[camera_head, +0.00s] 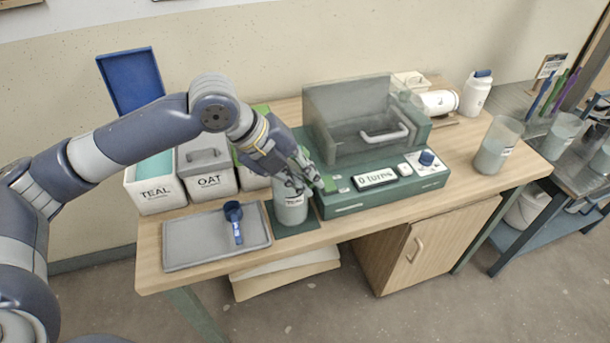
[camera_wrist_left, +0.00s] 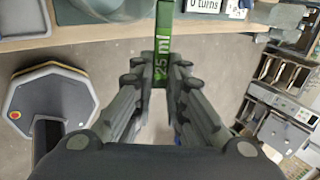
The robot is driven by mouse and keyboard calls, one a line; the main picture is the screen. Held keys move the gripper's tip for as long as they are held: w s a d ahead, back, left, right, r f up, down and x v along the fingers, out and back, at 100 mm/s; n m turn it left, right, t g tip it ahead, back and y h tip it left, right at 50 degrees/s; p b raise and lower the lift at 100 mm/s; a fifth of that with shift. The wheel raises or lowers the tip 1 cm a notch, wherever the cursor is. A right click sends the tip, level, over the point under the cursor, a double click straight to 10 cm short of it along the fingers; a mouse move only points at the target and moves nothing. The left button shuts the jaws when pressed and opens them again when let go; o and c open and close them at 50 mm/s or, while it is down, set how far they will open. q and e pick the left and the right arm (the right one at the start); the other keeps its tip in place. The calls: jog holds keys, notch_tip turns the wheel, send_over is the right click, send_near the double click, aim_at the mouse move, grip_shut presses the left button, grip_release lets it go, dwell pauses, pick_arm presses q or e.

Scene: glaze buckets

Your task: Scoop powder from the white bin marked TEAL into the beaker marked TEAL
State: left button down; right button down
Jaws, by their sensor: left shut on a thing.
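The white bin marked TEAL (camera_head: 160,195) stands open at the table's left, its blue lid (camera_head: 130,80) raised, with teal powder (camera_head: 155,168) inside. The beaker marked TEAL (camera_head: 290,212) stands upright on a dark green mat (camera_head: 300,230); its upper part is partly covered by my left gripper (camera_head: 310,176). That gripper is shut on a green handle marked 25 ml (camera_wrist_left: 163,45), which looks like a scoop's. The handle shows at the fingertips in the head view (camera_head: 329,185). Its bowl is hidden, so I cannot tell whether it holds powder. My right gripper is out of view.
A closed OAT bin (camera_head: 208,182) stands beside the TEAL bin. A grey tray (camera_head: 190,250) holds a blue scoop (camera_head: 235,215). A green machine with a clear cover (camera_head: 345,110) and a "0 turns" display (camera_head: 376,178) stands right of the beaker. Another beaker (camera_head: 497,145) stands far right.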

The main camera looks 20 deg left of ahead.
pick_arm(q)
jog(key=shift+s+a+t+h+b, duration=0.15)
jog(key=shift+t+h+b, duration=0.35)
jog(key=shift+b, duration=0.7)
jog(key=shift+s+a+t+h+b, duration=0.15)
jog(key=shift+t+h+b, duration=0.15)
jog(key=shift+h+b, duration=0.65)
jog(key=shift+w+b, duration=0.1)
jog(key=shift+b, duration=0.25)
jog(key=shift+r, duration=0.15)
